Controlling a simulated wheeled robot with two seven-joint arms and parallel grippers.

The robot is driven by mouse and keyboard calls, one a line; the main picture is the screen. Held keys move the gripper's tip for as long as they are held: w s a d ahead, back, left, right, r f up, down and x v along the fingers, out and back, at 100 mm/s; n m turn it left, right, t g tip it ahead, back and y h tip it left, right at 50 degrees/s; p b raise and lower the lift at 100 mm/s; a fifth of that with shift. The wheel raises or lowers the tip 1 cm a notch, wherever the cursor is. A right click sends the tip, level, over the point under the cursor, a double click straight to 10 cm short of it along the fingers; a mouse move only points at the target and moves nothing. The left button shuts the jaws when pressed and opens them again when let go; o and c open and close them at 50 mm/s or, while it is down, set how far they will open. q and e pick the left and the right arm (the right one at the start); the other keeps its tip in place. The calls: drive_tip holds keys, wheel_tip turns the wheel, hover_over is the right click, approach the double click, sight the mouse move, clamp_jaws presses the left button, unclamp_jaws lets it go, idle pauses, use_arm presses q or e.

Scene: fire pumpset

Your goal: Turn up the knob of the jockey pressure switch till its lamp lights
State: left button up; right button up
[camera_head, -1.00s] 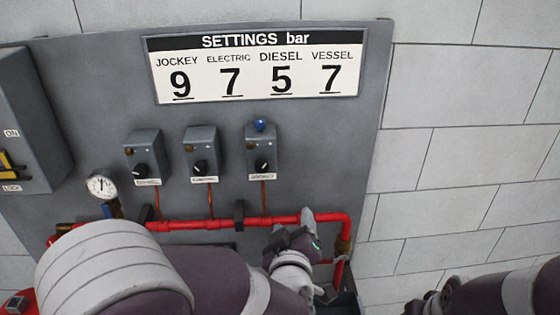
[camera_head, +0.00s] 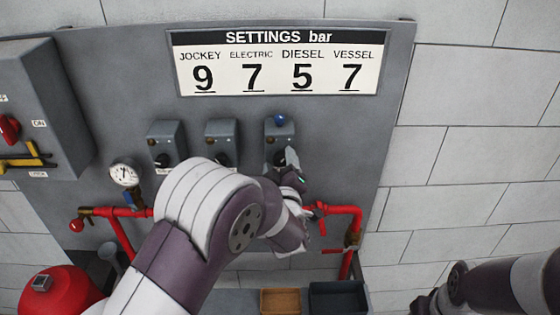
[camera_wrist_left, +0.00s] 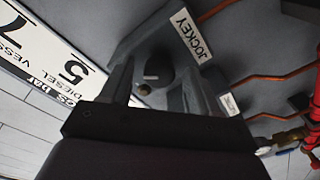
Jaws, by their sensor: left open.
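The jockey pressure switch (camera_head: 279,140) is the rightmost of three grey boxes on the panel, with a blue lamp (camera_head: 280,120) on top; I cannot tell whether the lamp is lit. Its JOCKEY label (camera_wrist_left: 192,37) shows in the left wrist view. Its black knob (camera_wrist_left: 158,74) has a white pointer mark and lies between the two fingers of my open left gripper (camera_wrist_left: 152,88). Contact with the knob is not clear. In the head view my left gripper (camera_head: 291,160) is at this box and partly covers the knob.
A settings sign (camera_head: 278,62) reads jockey 9, electric 7, diesel 5, vessel 7. Two similar switch boxes (camera_head: 166,143) (camera_head: 221,142) stand to the left. A pressure gauge (camera_head: 124,173) and red pipe (camera_head: 340,209) lie below. Two trays (camera_head: 280,301) (camera_head: 338,297) sit at the bottom.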

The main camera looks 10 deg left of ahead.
use_arm(q)
drive_tip(key=shift+d, duration=0.2)
drive_tip(key=shift+c, duration=0.2)
drive_tip(key=shift+a, duration=0.1)
drive_tip(key=c, duration=1)
drive_tip(key=shift+f+m+b, duration=0.15)
drive_tip(key=shift+m+b, duration=0.15)
drive_tip(key=shift+b, duration=0.25)
drive_tip(key=shift+r, duration=0.2)
drive_tip(key=o, duration=1)
drive_tip(key=shift+o, duration=0.2)
